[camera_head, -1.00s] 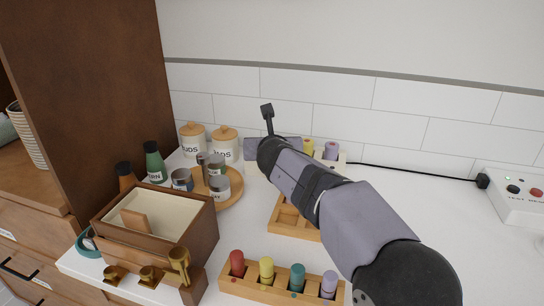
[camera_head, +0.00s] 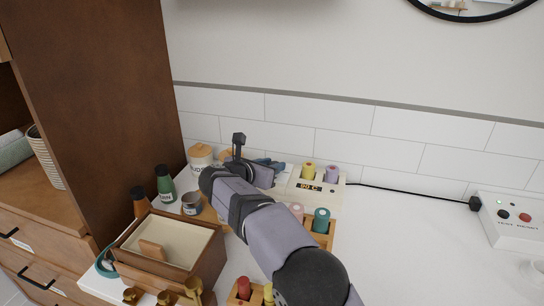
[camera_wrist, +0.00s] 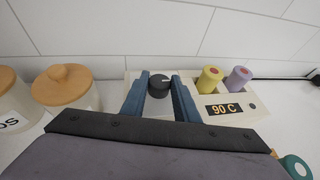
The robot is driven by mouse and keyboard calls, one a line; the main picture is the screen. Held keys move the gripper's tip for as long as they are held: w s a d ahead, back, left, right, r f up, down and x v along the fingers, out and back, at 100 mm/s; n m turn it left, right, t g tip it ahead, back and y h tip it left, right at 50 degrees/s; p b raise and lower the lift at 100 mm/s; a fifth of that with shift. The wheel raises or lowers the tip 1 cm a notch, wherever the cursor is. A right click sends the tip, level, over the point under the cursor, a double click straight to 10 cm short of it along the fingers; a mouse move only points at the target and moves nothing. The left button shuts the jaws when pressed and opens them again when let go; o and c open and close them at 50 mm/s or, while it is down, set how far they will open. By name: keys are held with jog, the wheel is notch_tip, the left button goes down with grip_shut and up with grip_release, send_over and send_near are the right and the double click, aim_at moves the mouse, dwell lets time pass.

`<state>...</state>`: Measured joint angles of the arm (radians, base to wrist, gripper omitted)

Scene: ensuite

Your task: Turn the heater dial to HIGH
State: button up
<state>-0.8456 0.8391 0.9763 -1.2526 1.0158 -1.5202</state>
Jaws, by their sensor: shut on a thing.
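The heater is a low cream box (camera_head: 332,201) at the back of the counter, against the tiles. Its small display (camera_head: 308,187) reads 90 C, and the same reading shows in the wrist view (camera_wrist: 224,109). The dial (camera_wrist: 158,86) is a dark round knob with a pale mark, on the left part of the box. My gripper (camera_wrist: 160,80) has its two blue fingers on either side of the dial and is shut on it. In the head view my gripper (camera_head: 268,163) reaches the box's left end; the dial is hidden there. Any HIGH marking is not readable.
Yellow (camera_head: 308,173) and purple (camera_head: 331,174) rollers stand in the heater's right part. Lidded jars (camera_wrist: 66,90) stand left of my gripper. A wooden box (camera_head: 213,262) is at front left. A test/reset unit (camera_head: 513,218) sits right, beyond clear counter.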

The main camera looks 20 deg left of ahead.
jog(key=shift+r, duration=0.1)
dwell(0.4)
jog(key=o, duration=1.1)
jog(key=shift+c, duration=0.2)
jog(key=v, duration=0.7)
jog(key=shift+s+a, duration=0.1)
